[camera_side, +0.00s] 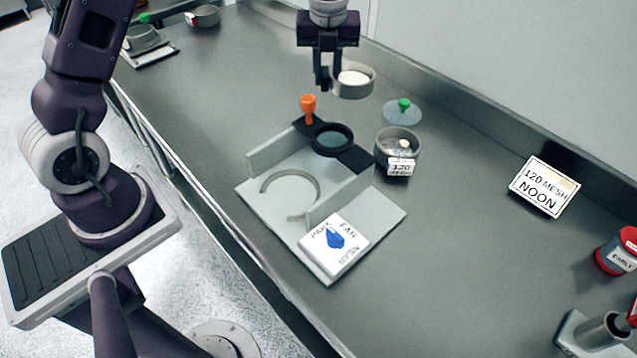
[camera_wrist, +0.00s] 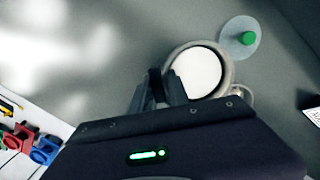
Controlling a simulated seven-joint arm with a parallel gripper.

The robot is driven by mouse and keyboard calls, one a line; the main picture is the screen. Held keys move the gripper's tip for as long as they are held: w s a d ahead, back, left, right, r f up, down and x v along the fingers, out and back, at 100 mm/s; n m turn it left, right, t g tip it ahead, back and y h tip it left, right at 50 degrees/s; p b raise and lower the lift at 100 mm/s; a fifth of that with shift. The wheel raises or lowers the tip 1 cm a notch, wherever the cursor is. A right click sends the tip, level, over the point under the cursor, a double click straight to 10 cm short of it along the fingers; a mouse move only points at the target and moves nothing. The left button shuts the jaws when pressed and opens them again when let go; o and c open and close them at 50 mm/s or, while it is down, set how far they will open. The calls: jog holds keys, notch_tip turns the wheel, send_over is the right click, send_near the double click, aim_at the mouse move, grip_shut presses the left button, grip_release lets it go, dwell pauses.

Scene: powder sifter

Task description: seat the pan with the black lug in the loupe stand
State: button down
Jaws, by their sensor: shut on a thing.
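My gripper (camera_side: 326,84) is shut on a round grey pan (camera_side: 368,91) with white powder in it, held above the bench behind the loupe stand. The pan also shows in the wrist view (camera_wrist: 228,72), to the right of my gripper (camera_wrist: 165,88). The jaws cover its lug; a dark piece shows there, but I cannot tell its colour for sure. The loupe stand (camera_side: 265,160) is a light grey base with side walls and an open C-shaped seat (camera_side: 317,183), which is empty. A black-rimmed loupe (camera_side: 332,140) with an orange knob (camera_side: 308,104) lies across the stand's back end.
A sieve pot labelled 120 mesh (camera_side: 397,142) stands right of the stand, with a green-knobbed lid (camera_side: 403,111) behind it. A card with a blue arrow (camera_side: 334,246) lies at the stand's front. A "120 MESH NOON" sign (camera_side: 544,187) and red tin (camera_side: 617,252) are at right.

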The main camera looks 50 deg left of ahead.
notch_tip(320, 180, up, 11)
jog(key=s+d+n+g, duration=0.1)
jog(key=s+d+n, duration=0.4)
jog(key=s, duration=0.8)
jog(key=s+d+n, duration=0.4)
jog(key=s+d, duration=0.2)
jog(key=s, duration=0.6)
jog(key=shift+d+f, duration=0.1)
jog(key=shift+f, duration=7.9)
jog(key=shift+f, duration=0.1)
jog(key=shift+f, duration=1.25)
